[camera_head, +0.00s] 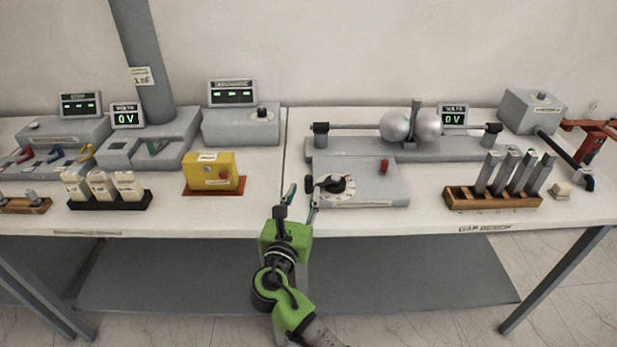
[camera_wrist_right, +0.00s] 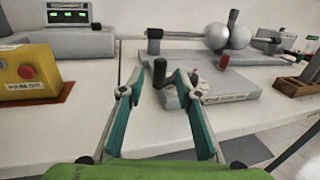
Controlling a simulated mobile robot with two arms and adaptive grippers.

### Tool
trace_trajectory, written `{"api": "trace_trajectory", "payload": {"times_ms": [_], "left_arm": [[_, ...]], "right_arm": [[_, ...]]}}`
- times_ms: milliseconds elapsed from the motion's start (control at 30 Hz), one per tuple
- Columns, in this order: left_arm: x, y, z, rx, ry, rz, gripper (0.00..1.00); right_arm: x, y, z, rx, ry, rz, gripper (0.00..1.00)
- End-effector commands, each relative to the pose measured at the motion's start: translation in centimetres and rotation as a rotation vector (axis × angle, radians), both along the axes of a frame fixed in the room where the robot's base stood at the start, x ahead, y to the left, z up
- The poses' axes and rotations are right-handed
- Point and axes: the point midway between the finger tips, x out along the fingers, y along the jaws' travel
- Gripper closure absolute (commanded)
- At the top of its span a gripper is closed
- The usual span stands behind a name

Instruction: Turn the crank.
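My right gripper (camera_head: 302,195), also in the right wrist view (camera_wrist_right: 154,88), is open and empty at the table's front edge, close to the handle. Contact is not visible. My left gripper is out of view.
Two metal spheres (camera_head: 395,127) sit on a rail behind the base. A red knob (camera_head: 384,166) stands on the base. A yellow box (camera_head: 211,171) is on the left table. A wooden rack (camera_head: 490,201) of grey bars stands right. The front table strip is clear.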

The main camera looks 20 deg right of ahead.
Motion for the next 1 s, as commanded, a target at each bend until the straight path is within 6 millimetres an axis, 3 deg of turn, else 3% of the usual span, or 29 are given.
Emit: {"api": "trace_trajectory", "payload": {"times_ms": [100, 300, 733, 867, 1000], "left_arm": [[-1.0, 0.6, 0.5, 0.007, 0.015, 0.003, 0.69], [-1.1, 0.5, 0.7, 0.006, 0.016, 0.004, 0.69], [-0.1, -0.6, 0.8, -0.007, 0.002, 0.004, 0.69], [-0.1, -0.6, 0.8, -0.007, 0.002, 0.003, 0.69], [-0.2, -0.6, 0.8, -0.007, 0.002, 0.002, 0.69]], "right_arm": [[2.2, -1.3, 0.2, -0.001, 0.000, -0.001, 0.69], [4.5, -2.6, 0.0, 0.001, 0.001, 0.000, 0.69], [5.3, -3.1, -0.1, 0.003, 0.001, 0.001, 0.69], [5.3, -3.1, -0.1, 0.003, 0.001, 0.001, 1.00], [5.3, -3.1, -0.1, 0.003, 0.001, 0.001, 1.00]]}}
